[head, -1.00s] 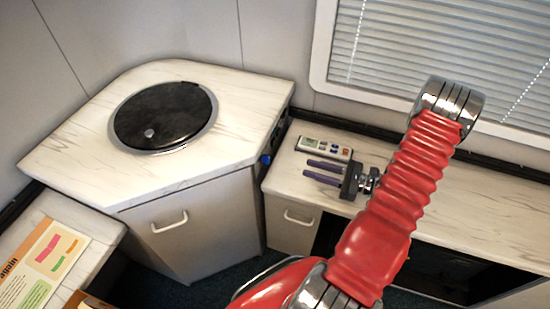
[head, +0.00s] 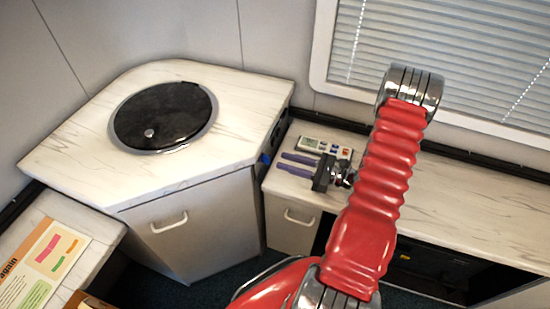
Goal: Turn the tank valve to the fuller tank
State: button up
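My gripper (head: 290,163) is at the end of my red arm, over the left end of the right-hand counter. Its two purple fingers point left and stand apart, with nothing between them. A small blue part (head: 265,158) shows on the right side of the corner cabinet, just left of the fingertips. It may be the valve, but it is too small to tell, and I cannot see how it is turned. No tanks or level gauges can be made out.
A white handset with a display and buttons (head: 312,143) lies behind my gripper on the right counter (head: 460,195). The corner cabinet (head: 75,150) has a round black lid (head: 165,115) on top. A printed board (head: 45,265) lies at lower left. A blind-covered window (head: 450,50) is behind.

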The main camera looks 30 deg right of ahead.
aim_at(266, 160)
jog(key=shift+x, duration=2.55)
jog(key=shift+c, duration=0.7)
grip_shut()
